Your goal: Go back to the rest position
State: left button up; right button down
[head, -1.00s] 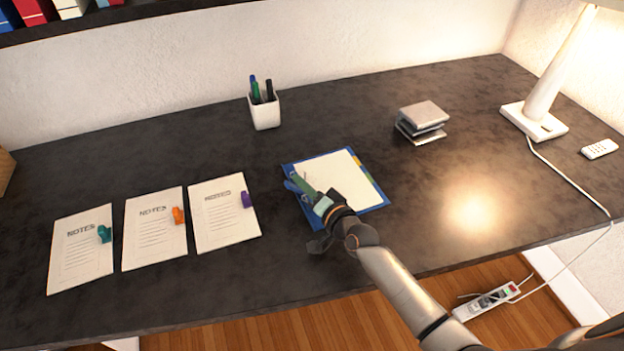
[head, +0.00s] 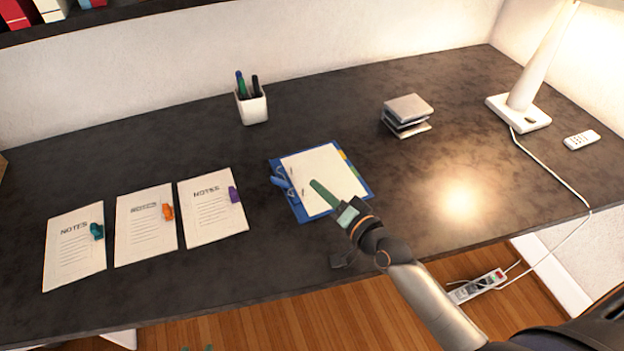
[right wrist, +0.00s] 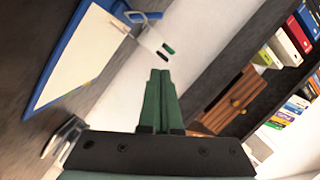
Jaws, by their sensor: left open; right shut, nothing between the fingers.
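My right gripper (head: 318,188) reaches in from the lower right of the head view, its green fingers shut and empty over the blue clipboard (head: 297,207). Its shut fingers also show in the right wrist view (right wrist: 160,76). I cannot tell how high it is above the clipboard. The clipboard holds a white sheet and has a blue clip on its left edge. Of my left gripper (head: 197,348), only two green fingertips, apart, show at the bottom edge of the head view.
Three notes sheets (head: 210,210) with teal, orange and purple clips lie on the dark desk (head: 330,105). A power strip (head: 478,287) lies below.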

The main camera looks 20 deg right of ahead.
jog(key=shift+s+d, duration=0.1)
jog(key=shift+s, duration=0.15)
dwell(0.4)
jog(key=s+a+n+g, duration=0.1)
jog(key=s+a+f+n+g, duration=0.1)
jog(key=s, duration=0.1)
jog(key=s+a+f+n+g, duration=0.1)
jog(key=shift+s+n+y, duration=0.2)
jog(key=shift+n+y, duration=0.1)
jog(key=shift+y, duration=0.1)
jog(key=s+n+g, duration=0.1)
jog(key=s, duration=0.1)
jog(key=s+f+n+g, duration=0.1)
jog(key=s, duration=0.1)
jog(key=s+f+n+g+h, duration=0.1)
jog(key=shift+s+f, duration=0.15)
jog(key=shift+s, duration=0.25)
jog(key=s+d+f+n+g+h, duration=0.1)
jog(key=s+d+n+g+h, duration=0.4)
jog(key=s, duration=0.9)
jog(key=w+a+f+m+t+y, duration=0.1)
jog(key=w+a+f+t+y, duration=0.1)
jog(key=f, duration=0.8)
jog(key=w+a+t, duration=0.1)
jog(key=w+t, duration=0.1)
jog(key=shift+f+m+t+y, duration=0.3)
jog(key=shift+f+m+y, duration=0.1)
